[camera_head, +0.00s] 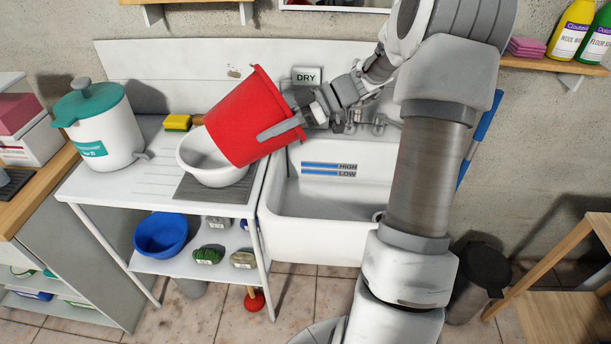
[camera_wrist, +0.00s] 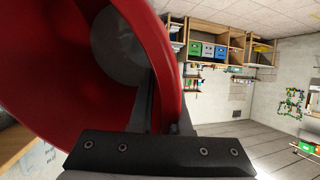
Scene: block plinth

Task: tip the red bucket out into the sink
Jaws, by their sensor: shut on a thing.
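The red bucket (camera_head: 242,118) hangs tilted in the air over the drainboard, at the left edge of the sink. Its mouth appears to face right, towards my gripper (camera_head: 292,118). My gripper is shut on the bucket's wall near the rim, with one grey finger along the outside. The wrist view looks into the red bucket (camera_wrist: 60,85), where a grey round patch shows; I cannot tell whether it is the bottom or contents. The white sink (camera_head: 325,226) is to the right and below, with blue HIGH and LOW marks on its back wall. No pouring stream shows.
A white bowl (camera_head: 213,176) stands on the drainboard (camera_head: 115,185) just under the bucket. A white container with a teal lid (camera_head: 98,125) and a yellow sponge (camera_head: 178,122) stand further left. A DRY sign (camera_head: 306,76) and taps (camera_head: 378,122) are behind the sink.

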